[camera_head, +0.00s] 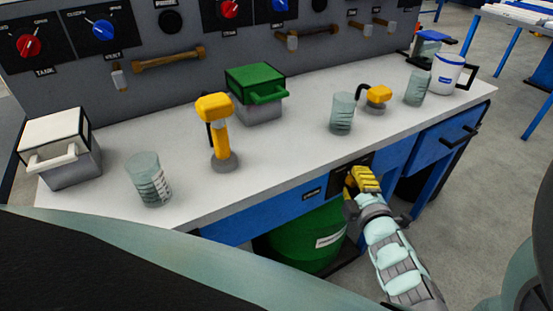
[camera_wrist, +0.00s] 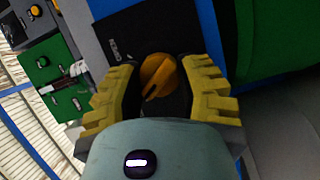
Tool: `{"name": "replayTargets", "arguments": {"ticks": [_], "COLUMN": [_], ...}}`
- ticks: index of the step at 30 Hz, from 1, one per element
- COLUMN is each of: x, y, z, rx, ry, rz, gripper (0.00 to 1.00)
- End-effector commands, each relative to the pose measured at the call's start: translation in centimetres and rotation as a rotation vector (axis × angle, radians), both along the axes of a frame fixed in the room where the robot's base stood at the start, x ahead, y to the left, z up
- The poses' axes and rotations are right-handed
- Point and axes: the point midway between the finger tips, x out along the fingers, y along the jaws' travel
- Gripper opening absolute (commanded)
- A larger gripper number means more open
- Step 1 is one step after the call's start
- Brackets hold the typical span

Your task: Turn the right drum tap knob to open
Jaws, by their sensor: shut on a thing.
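In the wrist view, an orange knob (camera_wrist: 157,76) with a dark pointer line sits on a black plate (camera_wrist: 120,40) with a small white label. My gripper (camera_wrist: 163,90) has its yellow ridged fingers on either side of the knob and is shut on it. In the head view, my gripper (camera_head: 362,180) is at the black plate (camera_head: 340,180) on the blue bench front, and it hides the knob there. A green drum (camera_head: 310,240) with a white label stands under the bench just left of my arm.
The white bench top (camera_head: 290,150) above holds a yellow tap (camera_head: 217,130), a green-lidded box (camera_head: 255,85), a white box (camera_head: 60,145) and several beakers. A blue drawer (camera_head: 445,140) with a black handle is to the right.

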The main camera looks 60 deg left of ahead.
Motion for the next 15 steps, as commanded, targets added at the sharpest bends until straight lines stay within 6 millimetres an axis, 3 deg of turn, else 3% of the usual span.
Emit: {"name": "replayTargets", "arguments": {"ticks": [3, 15], "x": [-0.08, -0.01], "y": [0.1, 0.13], "z": [0.85, 0.91], "rx": [0.001, 0.03], "ry": [0.104, 0.477], "rz": [0.004, 0.001], "gripper": [0.0, 0.0]}}
